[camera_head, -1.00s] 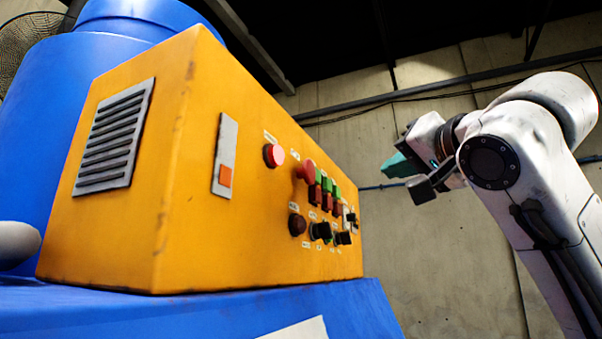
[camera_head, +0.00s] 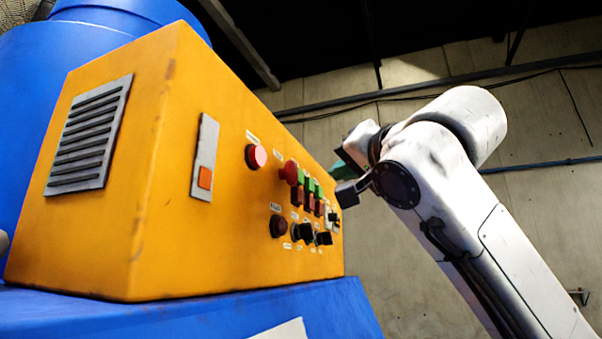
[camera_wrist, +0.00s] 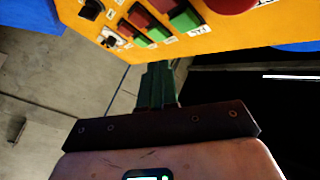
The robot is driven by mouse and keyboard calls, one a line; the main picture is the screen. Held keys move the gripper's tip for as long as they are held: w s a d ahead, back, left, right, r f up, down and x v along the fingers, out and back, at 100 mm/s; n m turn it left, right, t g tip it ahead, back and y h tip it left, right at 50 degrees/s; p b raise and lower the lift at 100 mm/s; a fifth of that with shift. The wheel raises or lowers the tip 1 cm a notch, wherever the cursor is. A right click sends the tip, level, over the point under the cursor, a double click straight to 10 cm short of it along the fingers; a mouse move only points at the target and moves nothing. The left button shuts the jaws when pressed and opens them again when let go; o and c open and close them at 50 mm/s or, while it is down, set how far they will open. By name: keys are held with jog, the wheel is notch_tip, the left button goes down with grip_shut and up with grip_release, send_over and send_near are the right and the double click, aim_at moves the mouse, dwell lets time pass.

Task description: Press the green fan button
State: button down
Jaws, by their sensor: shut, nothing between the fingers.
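Several green buttons (camera_head: 309,184) sit in a row on the front of the orange control box (camera_head: 215,160), each above a red one. They also show at the top of the wrist view (camera_wrist: 184,21). In the wrist view my fingers (camera_wrist: 157,68) are shut and empty, pointing toward the panel's edge below the buttons in the picture. No contact with a button shows.
A red mushroom button (camera_head: 290,172), a round red button (camera_head: 256,157) and black knobs (camera_head: 303,232) crowd the same panel. The box stands on a blue base (camera_head: 200,318) beside a blue drum (camera_head: 30,90). Open space lies right of the panel, before a concrete wall (camera_head: 540,110).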

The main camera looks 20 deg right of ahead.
jog(key=shift+w+a, duration=0.5)
jog(key=shift+a, duration=0.2)
jog(key=shift+w+a, duration=0.45)
jog(key=shift+a, duration=0.2)
jog(key=shift+a, duration=0.1)
dwell(1.1)
jog(key=shift+w+a, duration=0.25)
jog(key=shift+w+a, duration=0.25)
jog(key=shift+a, duration=0.1)
dwell(0.9)
jog(key=shift+s+d, duration=0.1)
dwell(0.4)
jog(key=shift+s+d+b, duration=0.3)
jog(key=shift+s+d, duration=0.1)
jog(key=shift+d, duration=0.15)
jog(key=shift+s+d+b, duration=0.3)
jog(key=shift+s+d, duration=0.45)
jog(key=shift+d, duration=0.3)
jog(key=shift+s+d+b, duration=0.25)
jog(key=shift+s+d, duration=0.5)
jog(key=shift+d, duration=0.25)
